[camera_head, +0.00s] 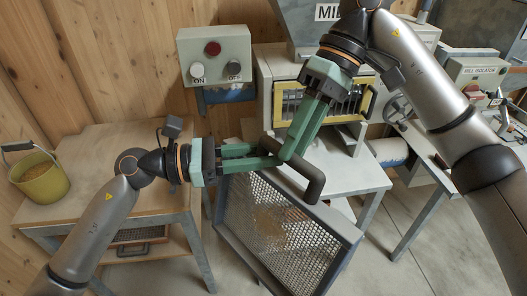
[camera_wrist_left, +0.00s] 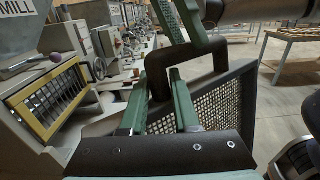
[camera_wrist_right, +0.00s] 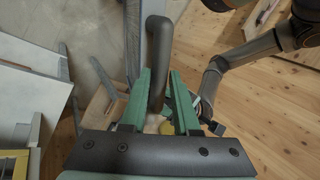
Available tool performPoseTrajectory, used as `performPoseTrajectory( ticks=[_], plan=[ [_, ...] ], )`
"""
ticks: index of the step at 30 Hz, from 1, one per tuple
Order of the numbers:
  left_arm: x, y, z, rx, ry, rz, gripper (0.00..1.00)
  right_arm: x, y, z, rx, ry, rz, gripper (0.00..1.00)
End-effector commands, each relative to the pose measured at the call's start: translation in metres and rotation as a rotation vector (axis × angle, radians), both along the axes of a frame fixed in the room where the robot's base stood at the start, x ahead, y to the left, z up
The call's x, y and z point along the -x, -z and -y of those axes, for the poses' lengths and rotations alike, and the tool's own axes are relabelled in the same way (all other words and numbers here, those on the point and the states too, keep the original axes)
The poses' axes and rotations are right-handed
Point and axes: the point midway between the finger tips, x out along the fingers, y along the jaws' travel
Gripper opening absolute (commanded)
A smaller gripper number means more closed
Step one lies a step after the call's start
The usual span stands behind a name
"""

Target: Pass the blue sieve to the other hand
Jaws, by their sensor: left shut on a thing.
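The blue sieve (camera_head: 348,233) has a blue-grey frame, a perforated mesh and a dark bar handle (camera_head: 313,187). It hangs tilted in front of the white table. My left gripper (camera_head: 278,155) comes in from the left and is shut on the handle; the handle also shows ahead of its fingers in the left wrist view (camera_wrist_left: 158,84). My right gripper (camera_head: 297,145) reaches down from above to the same handle. In the right wrist view its two fingers (camera_wrist_right: 160,75) stand apart, with the handle (camera_wrist_right: 157,50) between them. Whether they touch it is unclear.
A wooden table (camera_head: 95,165) at left bears a yellow-green bucket (camera_head: 42,182), with another sieve (camera_head: 140,236) under its top. A control box (camera_head: 214,56) hangs on the wall. The mill with a yellow-framed grille (camera_head: 340,103) stands close behind. Open floor lies at right.

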Motion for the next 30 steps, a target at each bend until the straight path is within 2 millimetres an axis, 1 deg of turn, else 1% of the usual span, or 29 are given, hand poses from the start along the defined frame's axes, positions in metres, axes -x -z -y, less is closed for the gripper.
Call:
performPoseTrajectory(
  ticks=[1,6,8,9,16,20,23,30],
  plan=[
    [0.0,0.0,0.0,-0.001,0.0,0.0,0.0,0.0,-0.001,0.0,-0.002,0.002,0.002,0.34],
    [0.0,-0.001,0.0,0.002,-0.001,0.0,0.0,0.0,0.0,0.0,-0.001,0.001,0.001,0.54],
    [0.0,-0.001,0.0,0.003,-0.002,0.0,0.0,0.0,0.0,0.0,0.0,0.0,0.0,0.6],
    [0.0,-0.001,0.0,0.003,-0.002,0.0,0.0,0.0,0.0,0.0,0.0,0.0,0.0,0.62],
    [-0.001,-0.002,0.0,0.005,-0.003,0.0,0.0,0.0,0.0,0.0,0.001,-0.001,0.0,0.62],
    [-0.001,-0.002,0.0,0.006,-0.003,0.0,0.0,-0.003,-0.006,0.003,0.003,0.001,0.001,0.62],
    [-0.001,-0.002,0.0,0.006,-0.003,0.0,0.0,-0.007,-0.016,0.008,0.003,0.002,0.002,0.62],
    [-0.001,-0.002,0.0,0.006,-0.003,0.0,0.0,-0.02,-0.047,0.025,0.004,0.004,0.003,0.62]
  ],
)
